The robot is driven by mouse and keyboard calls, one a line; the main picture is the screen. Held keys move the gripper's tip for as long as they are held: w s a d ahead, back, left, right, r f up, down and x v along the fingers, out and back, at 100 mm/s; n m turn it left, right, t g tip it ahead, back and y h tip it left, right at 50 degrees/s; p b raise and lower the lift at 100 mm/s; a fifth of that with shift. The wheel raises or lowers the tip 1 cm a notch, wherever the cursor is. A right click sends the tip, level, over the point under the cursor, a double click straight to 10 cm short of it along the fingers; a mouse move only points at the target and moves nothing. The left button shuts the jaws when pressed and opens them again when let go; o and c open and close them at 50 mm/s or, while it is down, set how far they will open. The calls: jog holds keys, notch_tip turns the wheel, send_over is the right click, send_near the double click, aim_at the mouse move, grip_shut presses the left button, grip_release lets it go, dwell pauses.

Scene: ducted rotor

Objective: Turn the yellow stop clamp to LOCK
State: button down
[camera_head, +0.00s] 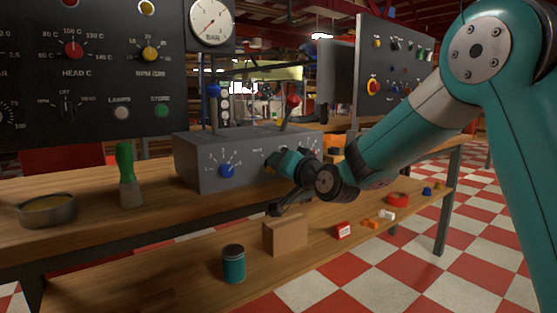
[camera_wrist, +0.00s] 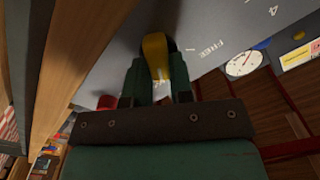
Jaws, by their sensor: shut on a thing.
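The yellow stop clamp (camera_wrist: 156,52) shows in the wrist view against a grey panel face. My gripper (camera_wrist: 159,75) has one finger on each side of it and is shut on it. The word FREE is printed on the panel to the right of the clamp; I see no LOCK mark. In the head view my gripper (camera_head: 276,159) is at the front face of the grey control box (camera_head: 200,150), right of its blue knob (camera_head: 227,170). My gripper and wrist hide the clamp there.
The box stands on a wooden bench (camera_head: 75,233). A green-handled brush (camera_head: 127,185) and a metal bowl (camera_head: 47,209) are left of it. A red lever (camera_head: 292,101) rises from the box top. A lower shelf holds a cardboard box (camera_head: 285,235) and a teal can (camera_head: 233,265).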

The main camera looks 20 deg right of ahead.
jog(key=shift+f+m+p, duration=0.1)
jog(key=shift+m+p, duration=0.2)
jog(key=shift+m, duration=0.5)
jog(key=c, duration=1)
grip_release()
jog(key=shift+s+d, duration=0.1)
jog(key=b+v, duration=0.3)
jog(key=v, duration=1.4)
jog(key=shift+s, duration=0.1)
